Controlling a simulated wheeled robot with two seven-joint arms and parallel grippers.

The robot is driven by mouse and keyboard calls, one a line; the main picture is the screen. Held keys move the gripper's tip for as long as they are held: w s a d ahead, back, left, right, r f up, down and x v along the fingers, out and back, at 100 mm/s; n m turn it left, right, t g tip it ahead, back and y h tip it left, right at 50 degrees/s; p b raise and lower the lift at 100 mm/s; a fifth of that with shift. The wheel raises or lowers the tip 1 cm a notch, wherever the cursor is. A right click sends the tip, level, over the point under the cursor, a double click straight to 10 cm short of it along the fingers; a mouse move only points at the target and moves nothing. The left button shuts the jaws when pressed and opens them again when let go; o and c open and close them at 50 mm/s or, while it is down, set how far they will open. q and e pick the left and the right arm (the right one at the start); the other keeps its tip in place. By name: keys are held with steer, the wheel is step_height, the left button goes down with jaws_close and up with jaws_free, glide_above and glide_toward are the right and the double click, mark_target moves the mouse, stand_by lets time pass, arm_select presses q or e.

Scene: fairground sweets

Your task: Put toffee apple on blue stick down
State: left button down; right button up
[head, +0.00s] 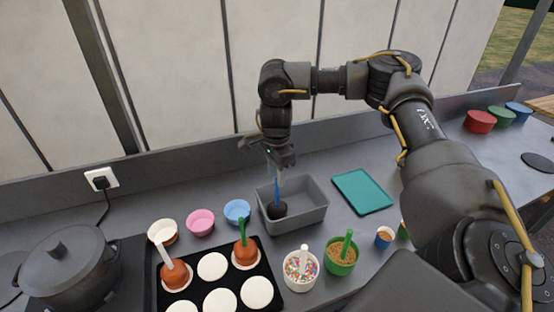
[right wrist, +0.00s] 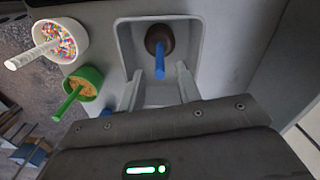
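The dark brown toffee apple (head: 277,211) with the blue stick (head: 278,187) sits in the grey bin (head: 313,216), toward its left side, stick up. In the right wrist view, the apple (right wrist: 160,38) rests in the bin (right wrist: 126,42) and its blue stick (right wrist: 160,66) points toward the gripper. My right gripper (head: 275,166) is just above the stick. Its fingers (right wrist: 160,78) are spread apart, with the stick's top end between them and a gap visible on both sides. My left gripper is not in view.
A black tray (head: 233,288) at front left holds white discs and two toffee apples. Sprinkle (head: 300,268) and crumb (head: 341,254) cups stand before the bin. Small bowls (head: 201,222) and a pot (head: 68,262) are left. A teal board (head: 363,192) lies right of the bin.

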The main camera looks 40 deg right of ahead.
step_height(320, 180, up, 6)
steer(key=shift+f, duration=0.15)
stand_by(0.6)
